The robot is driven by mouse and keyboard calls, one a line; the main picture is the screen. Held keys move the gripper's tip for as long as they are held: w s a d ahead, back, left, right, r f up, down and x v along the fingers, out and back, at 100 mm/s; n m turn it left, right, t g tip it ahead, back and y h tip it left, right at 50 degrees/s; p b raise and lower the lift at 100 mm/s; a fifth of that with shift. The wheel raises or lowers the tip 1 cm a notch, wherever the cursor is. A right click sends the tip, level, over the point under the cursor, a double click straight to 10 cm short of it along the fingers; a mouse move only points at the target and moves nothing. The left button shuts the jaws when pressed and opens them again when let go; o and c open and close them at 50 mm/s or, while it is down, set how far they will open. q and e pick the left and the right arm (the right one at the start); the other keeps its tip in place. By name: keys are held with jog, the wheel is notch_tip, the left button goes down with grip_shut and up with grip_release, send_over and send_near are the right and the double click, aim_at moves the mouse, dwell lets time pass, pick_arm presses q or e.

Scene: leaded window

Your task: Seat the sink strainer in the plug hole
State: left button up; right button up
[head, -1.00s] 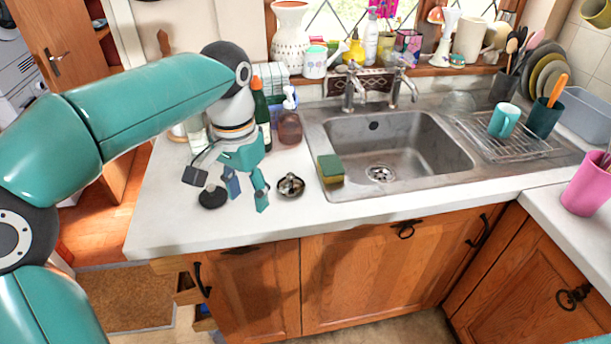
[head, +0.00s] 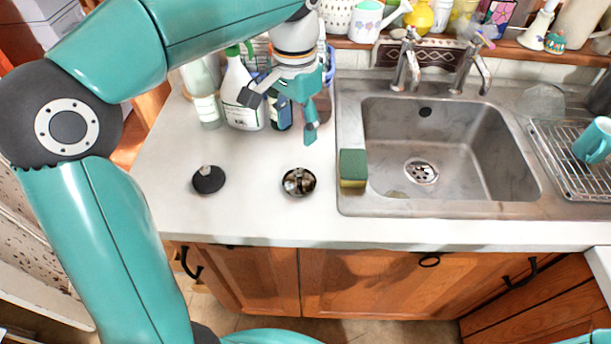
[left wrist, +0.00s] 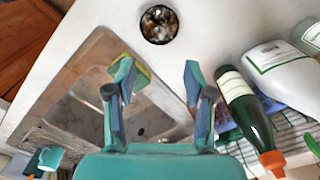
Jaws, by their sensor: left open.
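The sink strainer (head: 299,182), a round shiny metal piece with a dark inside, lies on the white counter left of the sink. It also shows in the left wrist view (left wrist: 159,24), beyond my fingertips. The plug hole (head: 421,172) is a perforated metal round in the floor of the steel sink (head: 480,150). My left gripper (head: 299,118) is open and empty, its fingers apart in the left wrist view (left wrist: 155,82). In the head view it appears just above and behind the strainer, not touching it. My right gripper is not in view.
A green and yellow sponge (head: 353,168) sits at the sink's left edge. A black plug (head: 208,180) lies left of the strainer. A spray bottle (head: 241,95) and other bottles stand behind, close to my left gripper. The front counter strip is clear.

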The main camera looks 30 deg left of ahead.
aim_at(298, 170)
pick_arm(q)
notch_tip(298, 170, down, 8)
jog(key=shift+f, duration=2.95)
grip_shut()
